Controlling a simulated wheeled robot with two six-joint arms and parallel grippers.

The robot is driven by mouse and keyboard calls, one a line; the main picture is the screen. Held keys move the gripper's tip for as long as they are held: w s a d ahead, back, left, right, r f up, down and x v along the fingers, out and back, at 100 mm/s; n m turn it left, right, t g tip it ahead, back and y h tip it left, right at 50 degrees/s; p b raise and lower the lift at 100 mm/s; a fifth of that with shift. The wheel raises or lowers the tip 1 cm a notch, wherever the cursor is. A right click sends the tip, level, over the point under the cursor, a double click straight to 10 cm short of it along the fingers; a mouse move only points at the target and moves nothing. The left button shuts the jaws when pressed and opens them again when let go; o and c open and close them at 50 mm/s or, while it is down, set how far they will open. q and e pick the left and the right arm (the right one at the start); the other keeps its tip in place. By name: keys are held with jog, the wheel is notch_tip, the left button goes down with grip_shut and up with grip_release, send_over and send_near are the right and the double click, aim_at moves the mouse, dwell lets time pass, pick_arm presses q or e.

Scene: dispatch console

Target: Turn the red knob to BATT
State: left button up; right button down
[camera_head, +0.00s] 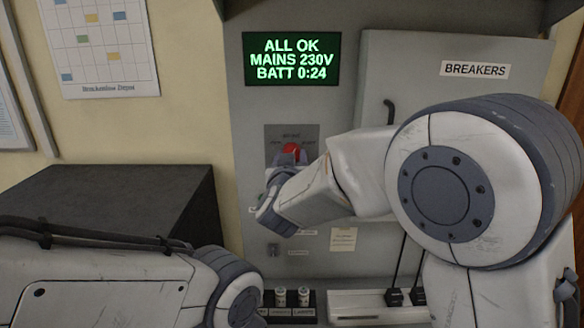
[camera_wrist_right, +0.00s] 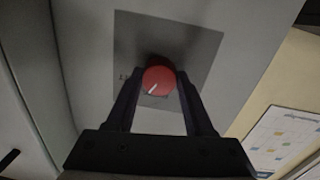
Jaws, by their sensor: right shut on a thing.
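The red knob (camera_head: 291,150) sits on a grey plate (camera_head: 309,133) on the console front, partly hidden by my right gripper (camera_head: 287,160). In the right wrist view the red knob (camera_wrist_right: 158,80) is between the fingertips of my right gripper (camera_wrist_right: 158,84), which is shut on it. A pale pointer line on the knob slants toward the lower left in that view. The plate's lettering is too small or covered to read, so I cannot tell which mark the pointer faces. My left arm (camera_head: 110,285) is at the lower left of the head view; its gripper is not visible.
A green-lit display (camera_head: 291,60) reads "ALL OK MAINS 230V BATT 0:24". A cabinet door labelled BREAKERS (camera_head: 474,70) is at the right, behind my right arm. A dark box (camera_head: 110,195) stands at the left. Small cylinders (camera_head: 292,297) stand in a tray below.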

jog(key=shift+m+b, duration=2.25)
jog(key=shift+m, duration=0.75)
jog(key=shift+c, duration=1.4)
grip_release()
jog(key=s+b, duration=0.2)
jog(key=s, duration=0.8)
jog(key=shift+s+a+r, duration=0.15)
jog(key=shift+s+r, duration=0.1)
jog(key=shift+r, duration=0.1)
